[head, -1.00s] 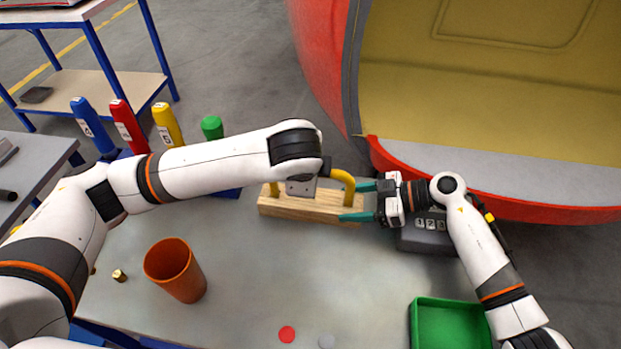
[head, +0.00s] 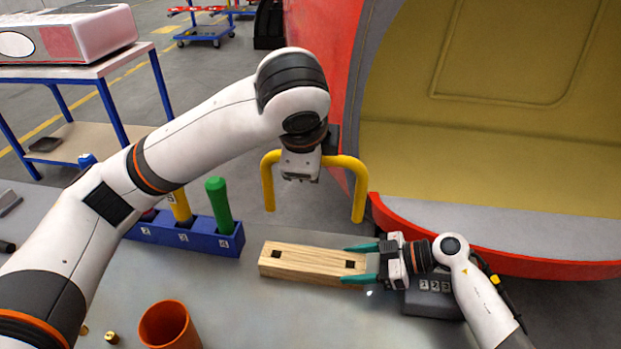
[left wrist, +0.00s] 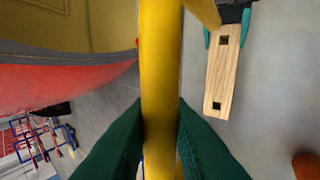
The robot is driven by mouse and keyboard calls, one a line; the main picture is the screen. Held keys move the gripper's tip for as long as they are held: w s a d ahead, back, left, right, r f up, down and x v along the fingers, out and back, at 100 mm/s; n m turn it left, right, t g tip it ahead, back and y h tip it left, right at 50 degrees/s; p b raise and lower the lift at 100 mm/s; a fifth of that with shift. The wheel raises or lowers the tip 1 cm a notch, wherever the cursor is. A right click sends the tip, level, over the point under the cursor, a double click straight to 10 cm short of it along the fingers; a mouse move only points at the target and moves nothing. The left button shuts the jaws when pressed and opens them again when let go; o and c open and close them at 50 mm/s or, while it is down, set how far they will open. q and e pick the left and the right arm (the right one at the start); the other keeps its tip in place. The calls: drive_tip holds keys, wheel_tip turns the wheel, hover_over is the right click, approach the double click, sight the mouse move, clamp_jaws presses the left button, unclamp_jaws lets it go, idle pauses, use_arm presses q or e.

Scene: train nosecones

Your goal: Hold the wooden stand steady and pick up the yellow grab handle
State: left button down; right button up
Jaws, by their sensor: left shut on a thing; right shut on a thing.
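The yellow grab handle (head: 357,190) hangs in the air above the wooden stand, its two legs pointing down. My left gripper (left wrist: 160,125) is shut on the handle's bar in the left wrist view; in the head view its fingers are mostly hidden behind the wrist. The wooden stand (head: 310,262) lies on the table with two dark square holes in its top, both empty. It also shows in the left wrist view (left wrist: 221,75). My right gripper (head: 362,262) is shut on the stand's right end, one green finger on each side.
An orange cup (head: 168,328) is at the front. A dark grey numbered box (head: 433,300) sits by my right wrist. The red shell (head: 480,245) rises behind.

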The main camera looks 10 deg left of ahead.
idle(0.3)
drive_tip(key=o, duration=1.2)
drive_tip(key=shift+c, duration=0.2)
